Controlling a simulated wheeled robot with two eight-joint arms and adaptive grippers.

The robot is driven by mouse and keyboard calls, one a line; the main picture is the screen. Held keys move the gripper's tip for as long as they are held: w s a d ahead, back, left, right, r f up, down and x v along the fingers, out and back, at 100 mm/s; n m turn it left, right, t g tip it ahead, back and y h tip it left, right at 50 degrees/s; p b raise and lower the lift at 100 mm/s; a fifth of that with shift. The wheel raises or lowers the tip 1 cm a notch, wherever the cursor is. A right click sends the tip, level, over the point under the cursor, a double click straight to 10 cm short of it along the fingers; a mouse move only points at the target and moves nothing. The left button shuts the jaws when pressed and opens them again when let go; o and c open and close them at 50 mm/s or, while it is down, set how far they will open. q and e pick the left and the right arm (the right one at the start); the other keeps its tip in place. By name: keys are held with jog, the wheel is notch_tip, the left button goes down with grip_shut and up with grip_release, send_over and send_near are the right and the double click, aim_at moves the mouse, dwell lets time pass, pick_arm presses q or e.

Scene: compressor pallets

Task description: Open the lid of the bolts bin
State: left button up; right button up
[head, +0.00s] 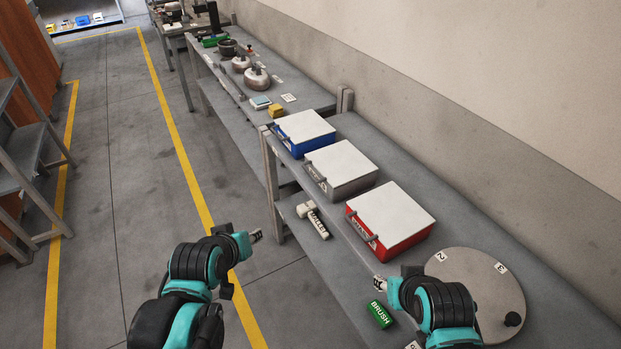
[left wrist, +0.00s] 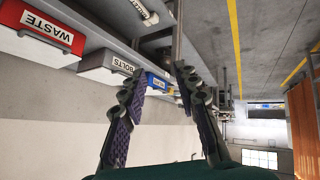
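The bolts bin (head: 341,181) is the grey bin with a white lid, in the middle of a row of three on the bench. Its lid (head: 340,164) is closed, with a handle on the front. In the left wrist view the picture is upside down and the bin (left wrist: 97,68) shows its BOLTS label. My left gripper (head: 257,236) is over the floor in front of the bench, apart from the bin. The left wrist view shows its fingers (left wrist: 156,78) spread and empty. My right gripper (head: 378,283) is near the red bin's front corner; its fingers are too small to judge.
The red WASTE bin (head: 398,234) stands nearer and a blue bin (head: 304,144) farther, both lidded. A round disc with numbers (head: 474,290) lies beside the right arm. The aisle floor is clear.

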pick_arm(q)
jog(key=w+d+f+n+t+h+b, duration=0.1)
jog(key=w+d+n+t+b, duration=0.15)
jog(key=w, duration=0.55)
jog(key=w+d+f+n+t+h+b, duration=0.1)
jog(key=w+d+f+n, duration=0.2)
jog(key=w, duration=0.5)
jog(key=n+t+h+b, duration=0.1)
jog(key=n+t+b, duration=0.25)
jog(key=n, duration=0.25)
send_near(310, 174)
jog(key=w, duration=0.3)
jog(key=x, duration=0.2)
jog(key=b+x, duration=0.1)
jog(key=x, duration=0.2)
jog(key=f+b+x, duration=0.1)
jog(key=x, duration=0.1)
jog(key=shift+d, duration=0.45)
grip_shut()
